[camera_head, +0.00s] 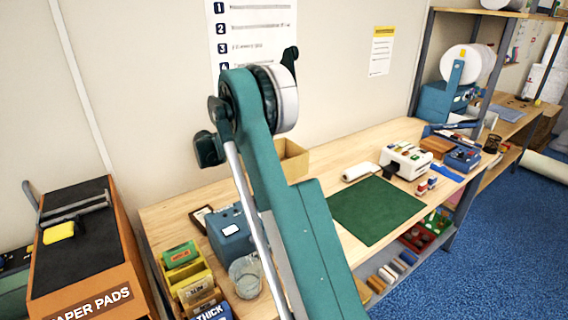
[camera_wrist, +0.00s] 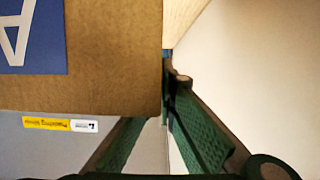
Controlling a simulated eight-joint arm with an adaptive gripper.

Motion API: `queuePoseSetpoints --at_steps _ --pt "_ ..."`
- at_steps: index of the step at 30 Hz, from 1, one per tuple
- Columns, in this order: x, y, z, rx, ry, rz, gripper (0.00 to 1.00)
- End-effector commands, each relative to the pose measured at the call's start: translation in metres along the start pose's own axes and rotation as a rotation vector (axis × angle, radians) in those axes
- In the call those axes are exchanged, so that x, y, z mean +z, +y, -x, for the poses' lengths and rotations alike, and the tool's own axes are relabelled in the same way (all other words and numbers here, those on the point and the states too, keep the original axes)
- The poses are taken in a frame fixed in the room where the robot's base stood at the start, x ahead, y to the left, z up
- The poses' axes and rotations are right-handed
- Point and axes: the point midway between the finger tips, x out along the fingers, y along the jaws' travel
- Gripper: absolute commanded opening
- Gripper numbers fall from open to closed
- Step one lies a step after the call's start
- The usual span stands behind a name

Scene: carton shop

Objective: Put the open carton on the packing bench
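A brown open carton (camera_head: 292,158) shows behind my arm at the back of the packing bench (camera_head: 345,145). My arm hides its left part and base, so I cannot tell whether it rests on the bench. In the wrist view a brown carton (camera_wrist: 110,85) with a blue label fills the upper left. My gripper (camera_wrist: 167,105) has its two green fingers near that carton's lower right corner. The right finger lies beside its side edge; the left fingertip is hidden behind its face. I cannot tell whether they pinch the wall. My gripper is hidden in the head view.
A green mat (camera_head: 375,209) lies bare on the bench. A white device (camera_head: 406,160) and a white roll (camera_head: 361,172) are beyond it. A blue box (camera_head: 230,232), a clear jar (camera_head: 246,276) and yellow bins (camera_head: 193,285) occupy the near left. A paper pads stand (camera_head: 85,255) is further left.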

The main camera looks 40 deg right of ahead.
Motion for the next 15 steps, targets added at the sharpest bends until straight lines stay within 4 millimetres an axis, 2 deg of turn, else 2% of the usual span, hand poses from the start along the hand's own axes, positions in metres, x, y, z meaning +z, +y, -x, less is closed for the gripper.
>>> queuePoseSetpoints --at_steps 9,15 --pt "0.041 0.0 -0.013 0.0 0.0 0.0 0.0" --pt "0.049 0.0 -0.015 0.0 0.0 0.0 0.0"
